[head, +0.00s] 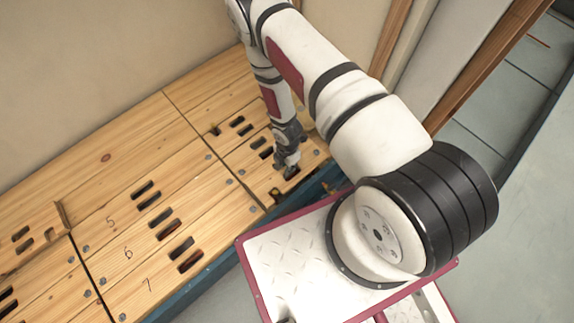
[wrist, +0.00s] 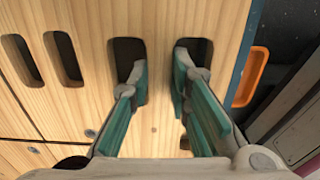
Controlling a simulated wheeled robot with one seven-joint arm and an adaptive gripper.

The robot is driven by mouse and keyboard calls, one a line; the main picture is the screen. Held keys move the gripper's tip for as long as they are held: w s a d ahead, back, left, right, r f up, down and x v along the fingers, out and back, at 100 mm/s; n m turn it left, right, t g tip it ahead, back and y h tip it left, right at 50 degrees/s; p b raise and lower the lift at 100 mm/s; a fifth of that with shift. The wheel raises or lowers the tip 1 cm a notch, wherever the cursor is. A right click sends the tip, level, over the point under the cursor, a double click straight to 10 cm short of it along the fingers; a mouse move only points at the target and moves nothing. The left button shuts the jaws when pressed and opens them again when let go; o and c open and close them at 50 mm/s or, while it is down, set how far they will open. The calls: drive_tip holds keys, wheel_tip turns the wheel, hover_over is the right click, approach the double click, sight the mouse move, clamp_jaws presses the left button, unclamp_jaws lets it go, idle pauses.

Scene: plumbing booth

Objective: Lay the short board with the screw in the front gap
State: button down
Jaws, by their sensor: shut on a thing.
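The short board (head: 262,178) lies at the right end of the wooden deck, along its front edge. It looks about level with the boards around it; I cannot tell whether it is fully seated. My gripper (head: 290,172) points down onto it. In the wrist view, my gripper's teal fingers (wrist: 160,88) reach into two dark slots and are shut on the strip of the board (wrist: 160,45) between them. A small round screw head (wrist: 90,133) shows on the wood left of the fingers. The front gap itself is not clearly visible, partly hidden by my gripper.
Long slotted boards numbered 5, 6 and 7 (head: 128,253) cover the deck to the left. A blue beam (head: 215,262) runs along the front. A dark hole (head: 275,196) shows near the front edge. A wall (head: 90,60) stands behind.

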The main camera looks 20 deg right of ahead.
drive_tip(key=shift+f+b, duration=1.4)
drive_tip(key=shift+f, duration=0.4)
drive_tip(key=c, duration=1.4)
unclamp_jaws()
drive_tip(key=shift+r, duration=0.1)
wheel_tip(320, 180, up, 12)
drive_tip(key=shift+f, duration=0.1)
